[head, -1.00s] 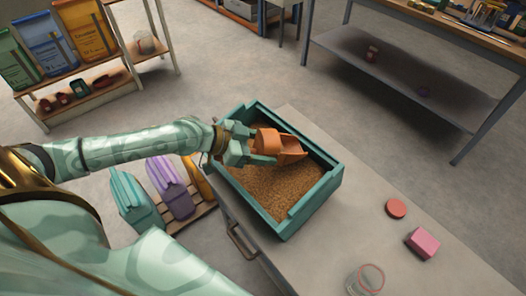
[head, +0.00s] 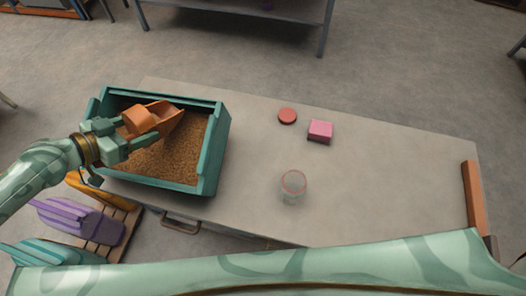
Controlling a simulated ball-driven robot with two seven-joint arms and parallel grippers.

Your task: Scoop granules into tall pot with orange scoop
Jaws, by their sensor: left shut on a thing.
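The orange scoop (head: 168,122) is held by my left gripper (head: 130,136), which is shut on it. The scoop is over the left part of the teal bin (head: 214,150), which holds brown granules (head: 172,164). Whether the scoop touches the granules or carries any, I cannot tell. A clear pot with a reddish rim (head: 293,186) stands upright on the table (head: 390,170), right of the bin. It looks empty. My right gripper is not in view.
A round red lid (head: 287,116) and a pink block (head: 320,131) lie behind the pot. An orange-brown bar (head: 472,200) edges the table's right end. The table's right half is mostly clear.

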